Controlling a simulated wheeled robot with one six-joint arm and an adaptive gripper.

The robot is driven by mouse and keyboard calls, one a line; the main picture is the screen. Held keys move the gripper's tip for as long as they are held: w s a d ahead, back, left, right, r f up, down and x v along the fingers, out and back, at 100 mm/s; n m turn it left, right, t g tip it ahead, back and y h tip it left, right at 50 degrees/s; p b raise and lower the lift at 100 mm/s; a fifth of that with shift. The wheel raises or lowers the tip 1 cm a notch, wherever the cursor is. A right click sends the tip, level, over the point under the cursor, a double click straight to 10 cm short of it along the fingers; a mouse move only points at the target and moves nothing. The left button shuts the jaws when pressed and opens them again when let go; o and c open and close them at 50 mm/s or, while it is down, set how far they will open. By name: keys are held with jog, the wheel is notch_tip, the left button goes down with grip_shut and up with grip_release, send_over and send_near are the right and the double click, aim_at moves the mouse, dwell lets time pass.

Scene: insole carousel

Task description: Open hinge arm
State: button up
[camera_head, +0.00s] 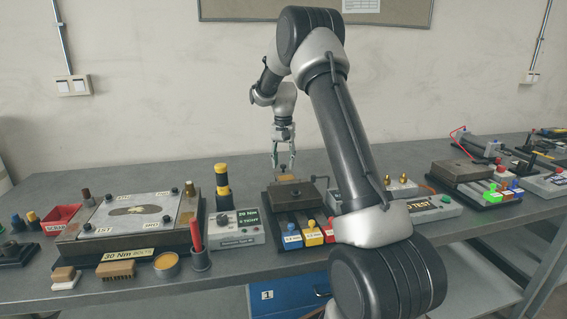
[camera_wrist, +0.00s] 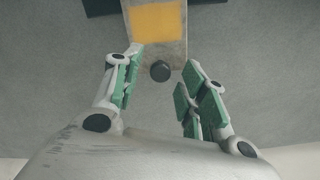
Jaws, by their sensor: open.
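My gripper (camera_head: 283,166) points down over the back of a dark fixture (camera_head: 268,221) near the middle of the bench. It is open, and its green-padded fingers also show in the wrist view (camera_wrist: 158,92). A flat grey arm with a yellow patch (camera_wrist: 157,22) enters that view from the top. A dark round knob (camera_wrist: 160,71) at its near end lies between the fingers, with gaps on both sides. This seems to be the hinge arm, small and partly hidden in the head view (camera_head: 287,178). Its hinge is not clearly visible.
Left of the fixture stand a grey torque box (camera_head: 236,229), a black-and-yellow driver (camera_head: 222,187) and a bolt-test plate (camera_head: 130,213). Blue, yellow and red blocks (camera_head: 313,236) sit at the fixture's front. My arm hides part of the bench to the right.

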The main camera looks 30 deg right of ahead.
jog(key=shift+f, duration=0.3)
grip_shut()
